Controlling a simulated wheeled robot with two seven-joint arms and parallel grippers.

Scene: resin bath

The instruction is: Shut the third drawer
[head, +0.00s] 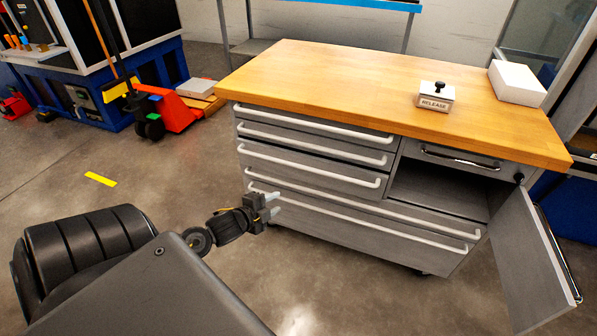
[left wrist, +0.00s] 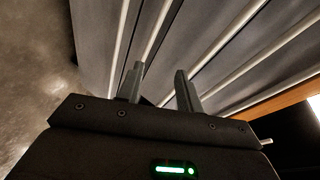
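The grey cabinet (head: 350,235) has a stack of drawers with long white bar handles. The third drawer (head: 310,167), counted from the top at the left, seems to stand slightly out, with a dark gap above its front. My left gripper (head: 273,203) is in front of the cabinet's left part, below the third drawer's handle and near the wide lower drawers. In the left wrist view my left gripper (left wrist: 160,75) is open, with nothing between its fingers and several handle bars beyond. I cannot tell whether it touches a drawer. My right gripper is not in view.
A cabinet door (head: 530,265) stands open at the right, beside an open compartment (head: 435,190). A RELEASE box (head: 436,97) and a white block (head: 516,82) are on the wooden top (head: 330,75).

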